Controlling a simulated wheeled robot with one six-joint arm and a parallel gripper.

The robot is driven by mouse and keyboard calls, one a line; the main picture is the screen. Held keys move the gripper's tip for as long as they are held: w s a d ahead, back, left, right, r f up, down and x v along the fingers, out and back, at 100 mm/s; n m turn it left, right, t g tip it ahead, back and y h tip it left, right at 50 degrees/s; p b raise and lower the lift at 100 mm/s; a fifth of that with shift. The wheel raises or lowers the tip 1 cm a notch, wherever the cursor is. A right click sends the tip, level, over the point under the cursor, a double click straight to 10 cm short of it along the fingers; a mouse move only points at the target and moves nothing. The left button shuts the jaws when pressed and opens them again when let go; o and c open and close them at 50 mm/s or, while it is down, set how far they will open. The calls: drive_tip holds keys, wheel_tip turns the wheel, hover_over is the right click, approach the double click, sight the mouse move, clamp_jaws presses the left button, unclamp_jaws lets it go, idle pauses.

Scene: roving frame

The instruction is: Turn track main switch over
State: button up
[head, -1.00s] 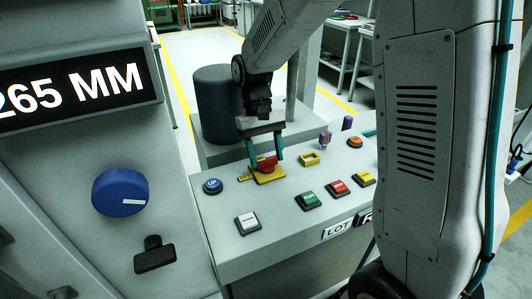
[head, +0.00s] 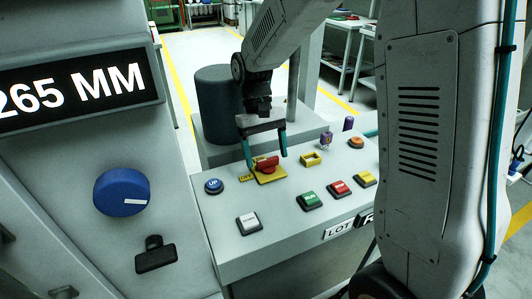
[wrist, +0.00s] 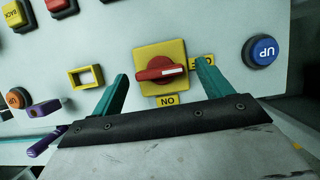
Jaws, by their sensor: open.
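The main switch is a red rotary knob (head: 266,163) on a square yellow plate (head: 270,176) on the sloped grey console. In the wrist view, the knob (wrist: 160,69) has a white mark pointing right, toward the OFF label (wrist: 208,59), which a finger partly covers. The ON label (wrist: 167,101) appears upside down below the plate. My gripper (head: 266,160) is open above the switch. In the wrist view its teal fingers (wrist: 163,74) stand on either side of the knob, with visible gaps. I cannot tell their exact height.
A blue UP button (head: 213,186) and a white button (head: 248,223) are near the switch. An empty yellow frame (head: 311,159), a purple-handled part (head: 326,141), and green (head: 310,200), red (head: 339,189) and yellow buttons lie right. A blue dial (head: 122,192) is on the left cabinet.

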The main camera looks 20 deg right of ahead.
drive_tip(key=v, duration=0.7)
drive_tip(key=shift+r, duration=0.15)
drive_tip(key=shift+w, duration=0.1)
drive_tip(key=shift+s+f, duration=0.65)
drive_tip(key=shift+s, duration=0.35)
drive_tip(key=s+d+r+t, duration=0.1)
drive_tip(key=s+r+t, duration=0.2)
drive_tip(key=s, duration=0.9)
drive_tip(key=s+d+r+t, duration=0.2)
drive_tip(key=s+r, duration=0.1)
drive_tip(key=s, duration=0.8)
drive_tip(key=shift+s+t, duration=0.4)
drive_tip(key=shift+d, duration=0.1)
